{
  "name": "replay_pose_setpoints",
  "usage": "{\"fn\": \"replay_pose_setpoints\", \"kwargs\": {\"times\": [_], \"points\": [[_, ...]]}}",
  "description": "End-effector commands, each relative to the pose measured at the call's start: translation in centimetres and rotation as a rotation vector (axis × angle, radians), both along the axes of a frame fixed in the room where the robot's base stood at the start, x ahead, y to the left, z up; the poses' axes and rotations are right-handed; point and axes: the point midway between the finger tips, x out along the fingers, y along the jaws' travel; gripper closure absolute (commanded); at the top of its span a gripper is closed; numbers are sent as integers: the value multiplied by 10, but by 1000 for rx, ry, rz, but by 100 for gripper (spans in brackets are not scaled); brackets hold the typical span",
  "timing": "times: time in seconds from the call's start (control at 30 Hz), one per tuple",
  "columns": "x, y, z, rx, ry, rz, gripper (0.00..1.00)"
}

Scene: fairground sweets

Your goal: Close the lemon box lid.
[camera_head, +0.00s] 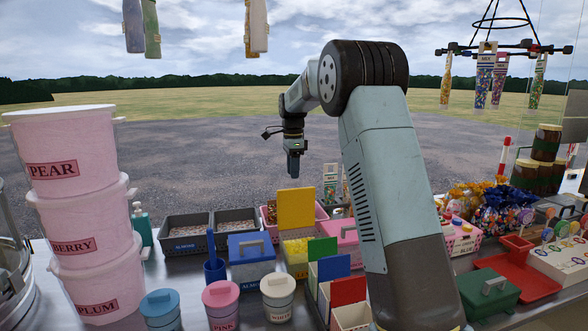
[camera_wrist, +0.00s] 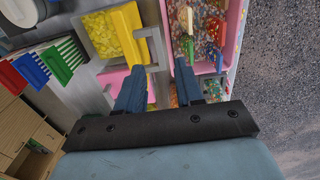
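The lemon box (camera_head: 302,267) stands on the counter, filled with yellow sweets. Its yellow lid (camera_head: 296,208) is open and stands upright at the back edge. In the wrist view the lid (camera_wrist: 127,36) appears edge-on beside the yellow sweets, with a grey handle (camera_wrist: 155,45) on its outer side. My gripper (camera_head: 295,174) points down above the lid, apart from it in the head view. In the wrist view my gripper (camera_wrist: 159,66) is open, fingers apart with nothing between them. The handle lies ahead of the gap; contact cannot be told.
A blue-lidded box (camera_head: 250,253) stands left of the lemon box, and a pink box (camera_head: 345,238) right. Green, blue and red scoop-like panels (camera_head: 335,267) stand in front. A pink tray (camera_wrist: 215,12) of packed sweets lies behind the lid. Bottles (camera_head: 257,28) hang overhead.

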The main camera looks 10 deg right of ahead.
Motion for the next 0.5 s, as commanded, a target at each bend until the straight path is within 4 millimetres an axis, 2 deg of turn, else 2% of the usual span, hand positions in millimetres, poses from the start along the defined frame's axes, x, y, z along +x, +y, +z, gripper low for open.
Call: {"fn": "replay_pose_setpoints", "kwargs": {"times": [0.17, 0.5], "points": [[0, -1, -15, 0, 2, -2, 64], [0, -1, -62, 0, 2, 0, 64]]}}
